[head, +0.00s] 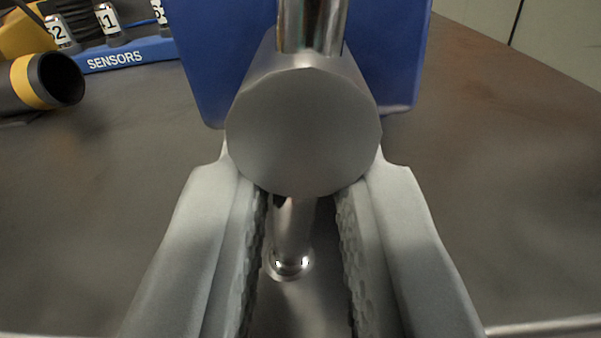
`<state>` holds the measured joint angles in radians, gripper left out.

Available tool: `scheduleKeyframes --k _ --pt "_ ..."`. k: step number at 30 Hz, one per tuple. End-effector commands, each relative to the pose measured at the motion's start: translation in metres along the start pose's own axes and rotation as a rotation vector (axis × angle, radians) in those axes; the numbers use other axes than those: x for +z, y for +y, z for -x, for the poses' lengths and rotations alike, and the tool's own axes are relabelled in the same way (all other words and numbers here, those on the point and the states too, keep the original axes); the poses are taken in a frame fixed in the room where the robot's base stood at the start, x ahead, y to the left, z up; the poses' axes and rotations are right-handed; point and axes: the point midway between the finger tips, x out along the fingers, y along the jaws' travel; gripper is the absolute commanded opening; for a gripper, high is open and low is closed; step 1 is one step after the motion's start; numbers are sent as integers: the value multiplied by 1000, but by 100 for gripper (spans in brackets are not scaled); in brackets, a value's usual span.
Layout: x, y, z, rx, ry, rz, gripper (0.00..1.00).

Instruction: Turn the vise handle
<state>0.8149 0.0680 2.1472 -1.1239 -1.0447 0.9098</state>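The vise is close ahead in the head view, with a blue body (215,55) and a grey round screw end (303,130) facing me. The metal vise handle (312,25) passes upright through the screw end, and its lower part with a shiny knob (289,264) hangs below. My gripper (300,205) reaches forward just under the screw end, one finger on each side of the handle's lower part. A gap shows between each finger pad and the handle. The fingertips are partly hidden behind the screw end.
A blue rack labelled SENSORS (125,56) holds several numbered pieces at the upper left. A black tube with a yellow band (40,83) lies in front of it. The dark worktop (510,180) is clear on the right, with its front edge at the lower right.

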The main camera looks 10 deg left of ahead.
Motion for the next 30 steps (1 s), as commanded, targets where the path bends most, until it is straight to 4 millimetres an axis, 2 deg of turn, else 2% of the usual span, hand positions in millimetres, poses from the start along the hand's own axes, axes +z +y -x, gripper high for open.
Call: scheduleKeyframes --k 1,21,22,24,25,30 --pt "-6 -1 0 -3 8 -11 0" --pt "-9 -1 0 -1 13 -65 0" --pt "-9 -1 0 -1 13 -65 22" --pt "-9 -1 0 0 12 -65 36" --pt "-8 -1 0 0 11 -65 40" --pt "-5 -1 0 0 7 -68 40"
